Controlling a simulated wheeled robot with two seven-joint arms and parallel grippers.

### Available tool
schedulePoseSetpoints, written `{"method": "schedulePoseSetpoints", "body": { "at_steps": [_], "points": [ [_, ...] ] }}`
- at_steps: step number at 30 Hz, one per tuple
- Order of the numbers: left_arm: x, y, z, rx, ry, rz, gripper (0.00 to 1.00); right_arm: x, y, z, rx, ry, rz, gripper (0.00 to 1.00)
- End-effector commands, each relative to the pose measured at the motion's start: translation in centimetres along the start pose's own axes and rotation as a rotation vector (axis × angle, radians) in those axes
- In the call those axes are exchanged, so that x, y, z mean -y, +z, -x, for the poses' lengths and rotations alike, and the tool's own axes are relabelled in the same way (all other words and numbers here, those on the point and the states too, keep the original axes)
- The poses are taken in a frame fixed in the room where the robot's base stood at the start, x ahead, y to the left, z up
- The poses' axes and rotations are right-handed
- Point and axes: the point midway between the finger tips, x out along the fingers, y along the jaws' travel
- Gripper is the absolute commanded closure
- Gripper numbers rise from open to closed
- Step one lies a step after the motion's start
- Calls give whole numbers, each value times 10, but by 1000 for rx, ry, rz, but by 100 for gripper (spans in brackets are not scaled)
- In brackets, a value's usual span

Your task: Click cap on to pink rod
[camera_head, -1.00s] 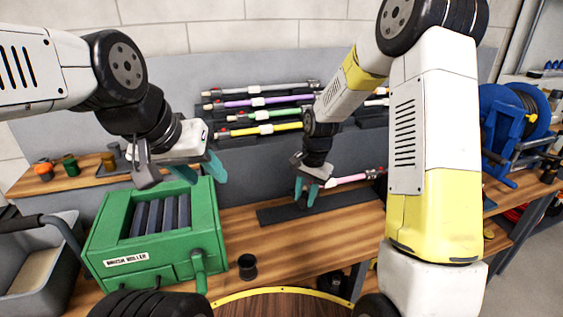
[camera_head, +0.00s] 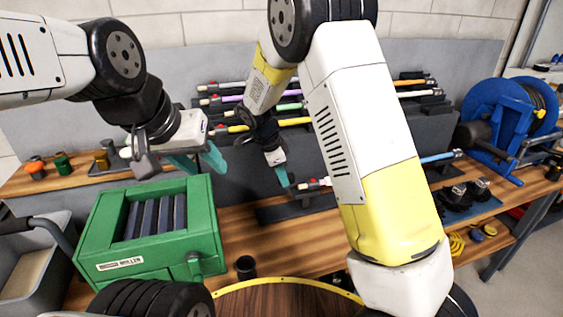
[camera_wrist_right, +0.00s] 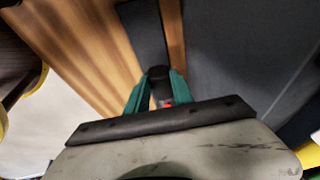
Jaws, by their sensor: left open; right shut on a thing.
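My right gripper (camera_head: 283,180) is low over the bench in the head view, its teal fingers shut at the end of a slim rod with a red spot. I take this as the pink rod (camera_head: 325,182); most of it is hidden behind my right arm. In the right wrist view a dark cylinder (camera_wrist_right: 158,83) with a red spot sits between the fingers of my right gripper (camera_wrist_right: 158,90). My left gripper (camera_head: 195,163) is open and empty above the green box. A small black cup (camera_head: 245,267) stands on the bench front; I cannot tell whether it is the cap.
The green roller box (camera_head: 150,235) stands at left. A rack of coloured rods, including a yellow one (camera_head: 270,125), is on the back wall. A dark strip (camera_wrist_right: 143,30) lies on the bench. Black brush parts (camera_head: 455,197) and a blue reel (camera_head: 510,115) are at right.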

Motion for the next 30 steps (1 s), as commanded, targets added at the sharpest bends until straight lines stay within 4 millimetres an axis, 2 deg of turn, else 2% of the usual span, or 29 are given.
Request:
{"method": "schedulePoseSetpoints", "body": {
  "at_steps": [12,19,30],
  "points": [
    [0,0,0,0,0,0,57,-5,8,-37,0,1,1,100],
    [0,0,0,0,0,0,57,-6,10,-44,1,0,0,100],
    [0,0,0,0,0,0,57,-6,10,-45,1,1,0,100]
  ]
}}
